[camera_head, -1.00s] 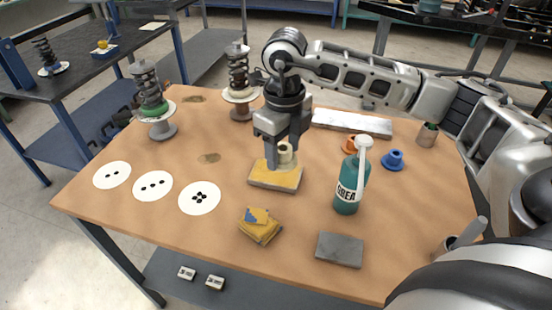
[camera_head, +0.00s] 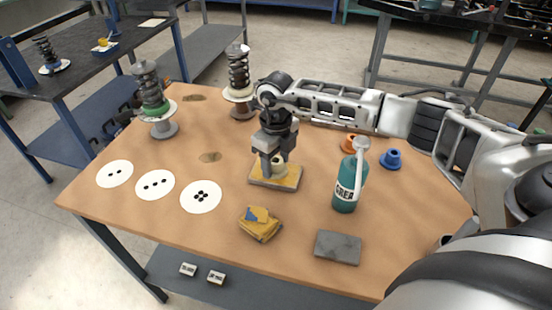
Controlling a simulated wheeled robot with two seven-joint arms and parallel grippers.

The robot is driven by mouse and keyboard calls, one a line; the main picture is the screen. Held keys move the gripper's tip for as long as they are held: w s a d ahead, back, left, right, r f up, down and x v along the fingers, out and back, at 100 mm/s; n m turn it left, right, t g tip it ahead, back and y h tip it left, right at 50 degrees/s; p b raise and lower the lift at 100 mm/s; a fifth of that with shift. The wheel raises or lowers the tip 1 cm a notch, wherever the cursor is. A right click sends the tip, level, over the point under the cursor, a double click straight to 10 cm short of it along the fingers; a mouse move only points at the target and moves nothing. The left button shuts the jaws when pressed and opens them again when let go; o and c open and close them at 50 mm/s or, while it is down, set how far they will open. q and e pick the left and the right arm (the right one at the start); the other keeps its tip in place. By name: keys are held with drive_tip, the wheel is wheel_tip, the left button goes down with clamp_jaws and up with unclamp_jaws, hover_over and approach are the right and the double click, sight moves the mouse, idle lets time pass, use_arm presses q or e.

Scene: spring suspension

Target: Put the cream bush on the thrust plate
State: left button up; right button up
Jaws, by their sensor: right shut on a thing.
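The cream bush (camera_head: 281,170) is a short pale ring held between the fingers of my right gripper (camera_head: 274,168), which is shut on it and points down. The bush is at the yellow-edged plate with a tan top (camera_head: 290,183), which appears to be the thrust plate and lies flat on the table. The bush's lower end looks at or very close to the plate's top; I cannot tell for sure if they touch. The fingers hide part of the bush. My left gripper is not in view.
A green grease bottle (camera_head: 345,190) stands right of the plate. An orange bush (camera_head: 348,145) and a blue bush (camera_head: 392,159) lie behind it. Two spring assemblies (camera_head: 240,80) stand at the back left.

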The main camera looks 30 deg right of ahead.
sight(277, 161)
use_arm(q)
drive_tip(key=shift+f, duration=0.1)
use_arm(e)
drive_tip(key=shift+f, duration=0.1)
drive_tip(key=shift+f, duration=0.15)
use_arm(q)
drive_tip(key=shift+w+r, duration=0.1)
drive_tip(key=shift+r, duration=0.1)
use_arm(e)
drive_tip(key=o, duration=1)
drive_tip(key=shift+c, duration=0.2)
drive_tip(key=shift+r, duration=0.6)
use_arm(q)
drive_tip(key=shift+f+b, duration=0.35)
drive_tip(key=shift+b, duration=0.4)
use_arm(e)
wheel_tip(277, 161, up, 11)
drive_tip(key=shift+r, duration=0.2)
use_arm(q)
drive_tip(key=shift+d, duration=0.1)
use_arm(e)
drive_tip(key=shift+s+f, duration=0.1)
